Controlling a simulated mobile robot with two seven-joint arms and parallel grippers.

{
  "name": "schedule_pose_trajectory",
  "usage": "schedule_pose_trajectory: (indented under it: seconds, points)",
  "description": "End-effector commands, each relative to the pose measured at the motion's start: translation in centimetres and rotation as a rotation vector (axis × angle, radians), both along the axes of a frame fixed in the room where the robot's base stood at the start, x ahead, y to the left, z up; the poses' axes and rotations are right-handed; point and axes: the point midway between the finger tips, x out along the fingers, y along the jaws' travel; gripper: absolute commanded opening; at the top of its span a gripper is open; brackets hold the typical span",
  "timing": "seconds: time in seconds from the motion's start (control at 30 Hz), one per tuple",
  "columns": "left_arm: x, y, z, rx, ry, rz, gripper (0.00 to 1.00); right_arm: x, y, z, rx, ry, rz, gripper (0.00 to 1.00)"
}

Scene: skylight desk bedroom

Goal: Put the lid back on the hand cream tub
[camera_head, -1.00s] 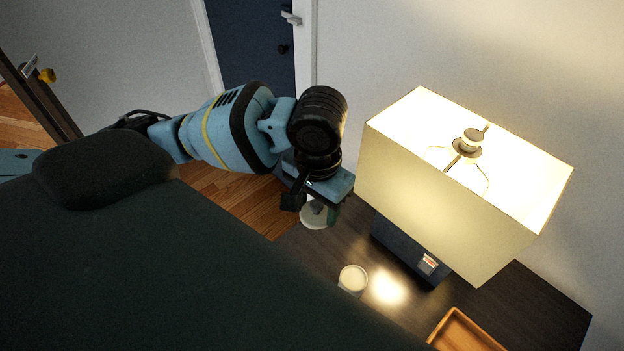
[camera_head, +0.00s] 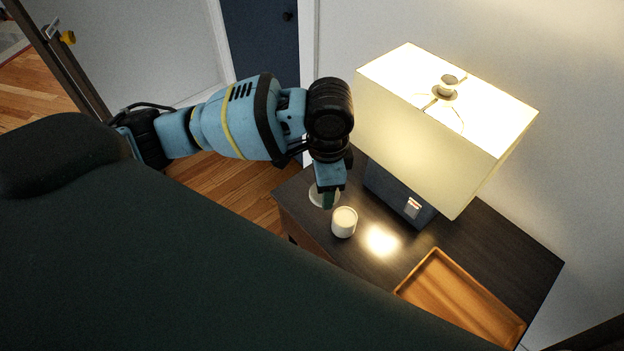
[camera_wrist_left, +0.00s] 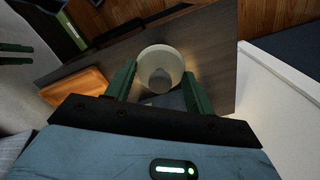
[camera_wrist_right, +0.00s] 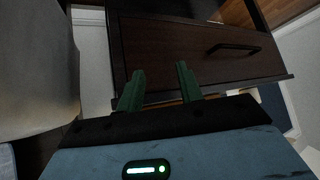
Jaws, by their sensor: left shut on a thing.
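My left gripper (camera_head: 328,197) is shut on a pale round lid (camera_head: 316,196). In the left wrist view the lid (camera_wrist_left: 162,62) sits between the two green fingers. The white hand cream tub (camera_head: 344,223) stands upright on the dark nightstand (camera_head: 470,245), its pale top uncovered. In the head view the lid appears just up and left of the tub, near the nightstand's edge; its height above the wood is hard to tell. My right gripper (camera_wrist_right: 159,82) is open and empty in front of a dark drawer (camera_wrist_right: 185,50); it is not in the head view.
A lit lamp (camera_head: 430,130) with a dark blue base (camera_head: 393,192) stands close behind the tub. An orange wooden tray (camera_head: 465,300) lies to the right. Bare wood lies between tub and tray. A dark green surface fills the lower left.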

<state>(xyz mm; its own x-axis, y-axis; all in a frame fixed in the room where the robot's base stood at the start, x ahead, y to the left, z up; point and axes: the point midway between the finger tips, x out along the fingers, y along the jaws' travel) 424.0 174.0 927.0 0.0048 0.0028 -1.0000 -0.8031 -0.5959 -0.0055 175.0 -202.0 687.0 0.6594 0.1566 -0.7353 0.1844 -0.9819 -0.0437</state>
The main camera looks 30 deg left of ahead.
Motion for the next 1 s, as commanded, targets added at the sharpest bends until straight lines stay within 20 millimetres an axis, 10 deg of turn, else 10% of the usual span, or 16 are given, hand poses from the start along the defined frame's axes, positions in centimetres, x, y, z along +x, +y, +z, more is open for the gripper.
schedule_pose_trajectory:
  seconds: [1.0]
  points:
    - [4.6,-3.9,-6.3,0.0,-0.001,-1.237,0.32,1.0,0.0,1.3,0.001,-0.03,-0.003,0.36]
